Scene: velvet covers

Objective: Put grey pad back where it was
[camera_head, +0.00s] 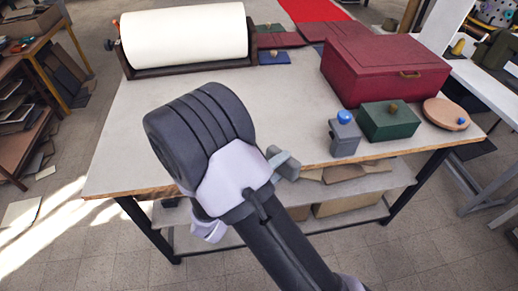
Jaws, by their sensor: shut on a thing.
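My arm crosses the middle of the picture and hides most of my gripper (273,155), which shows only as a small part at the arm's right side. My gripper is shut on a small dark grey piece (288,165), which looks like the grey pad. It is tilted and appears over the table's front edge; its height above the table cannot be told. How the jaws sit on it is hidden.
The grey table (125,150) has clear room at left and centre. A white roll (185,36), blue pad (274,58), green pad (270,28) and red box (385,65) stand behind. A blue-knobbed grey block (345,138), green box (389,122) and round wooden disc (446,115) are front right.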

